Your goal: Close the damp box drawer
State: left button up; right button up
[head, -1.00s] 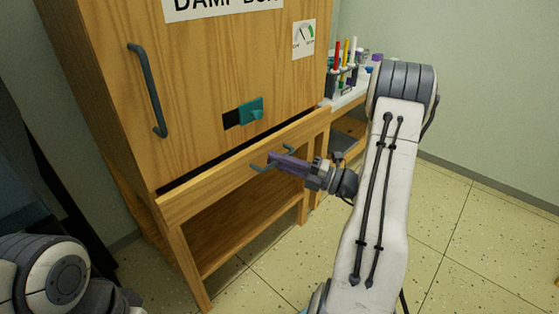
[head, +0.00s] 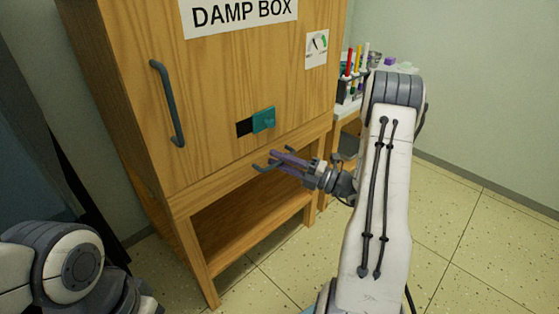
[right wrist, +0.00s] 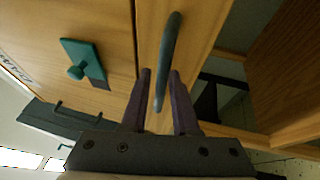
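The damp box (head: 215,90) is a tall wooden cabinet in the head view. Its drawer (head: 215,184) is the wooden front below the door, and it looks flush with the cabinet, with no dark gap above it. The drawer front also shows in the right wrist view (right wrist: 198,35). My right gripper (head: 275,159) is open at the grey drawer handle (head: 262,166). In the right wrist view the handle (right wrist: 168,45) passes between the two spread fingers, with space on both sides. My left gripper is out of view.
A teal latch (head: 263,120) and a long door handle (head: 168,103) are on the cabinet door. A side table with a rack of coloured tools (head: 352,75) stands right of the cabinet. The speckled floor (head: 460,235) on the right is clear.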

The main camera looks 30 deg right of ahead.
jog(key=shift+a+f, duration=0.1)
jog(key=shift+f, duration=0.1)
jog(key=p+v, duration=0.3)
jog(key=v, duration=0.7)
jog(key=shift+s+d+p, duration=0.15)
jog(key=shift+d+p, duration=0.15)
jog(key=shift+p, duration=0.05)
jog(key=shift+r, duration=0.15)
